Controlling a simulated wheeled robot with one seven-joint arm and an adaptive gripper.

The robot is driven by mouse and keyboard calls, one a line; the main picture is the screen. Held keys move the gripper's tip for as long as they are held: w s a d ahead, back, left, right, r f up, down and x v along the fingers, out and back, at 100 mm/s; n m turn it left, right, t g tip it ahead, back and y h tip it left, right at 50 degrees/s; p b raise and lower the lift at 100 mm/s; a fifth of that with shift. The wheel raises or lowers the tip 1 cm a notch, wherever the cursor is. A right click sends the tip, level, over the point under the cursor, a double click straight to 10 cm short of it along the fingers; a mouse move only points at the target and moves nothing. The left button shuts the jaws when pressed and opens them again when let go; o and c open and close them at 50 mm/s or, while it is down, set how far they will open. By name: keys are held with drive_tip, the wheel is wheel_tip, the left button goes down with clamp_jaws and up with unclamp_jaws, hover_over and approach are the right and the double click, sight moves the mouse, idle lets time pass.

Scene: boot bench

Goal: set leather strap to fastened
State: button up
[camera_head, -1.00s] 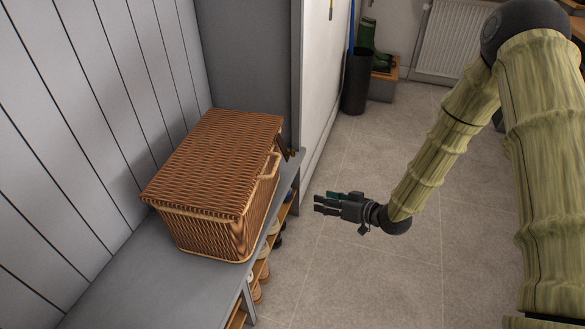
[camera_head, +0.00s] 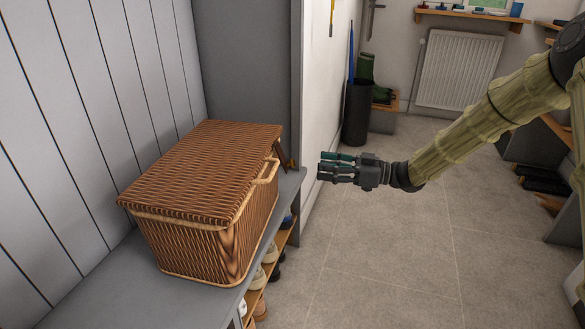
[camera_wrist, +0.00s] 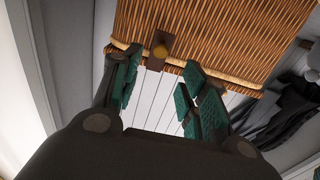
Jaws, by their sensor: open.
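The wicker basket (camera_head: 205,165) sits on the grey bench with its lid down. A dark brown leather strap (camera_head: 282,157) sticks out at the basket's far right end, with a small brass-coloured spot near it. In the wrist view the strap (camera_wrist: 153,62) lies at the basket's rim (camera_wrist: 225,78) and carries a round brass stud. Whether it is fastened is not clear. My gripper (camera_head: 321,166) is open and empty, right of the strap and apart from it. In the wrist view the strap appears between the green-padded fingers of my gripper (camera_wrist: 160,78).
The grey bench (camera_head: 95,285) has shoes on shelves below it. A grey upright panel (camera_head: 245,70) stands behind the basket. A dark bin (camera_head: 357,112) and green boots (camera_head: 366,68) stand further back. The tiled floor (camera_head: 375,250) is clear.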

sight(294, 162)
drive_tip(key=shift+b+x, duration=1.6)
drive_tip(key=shift+x, duration=3.4)
drive_tip(key=shift+d, duration=0.1)
clamp_jaws()
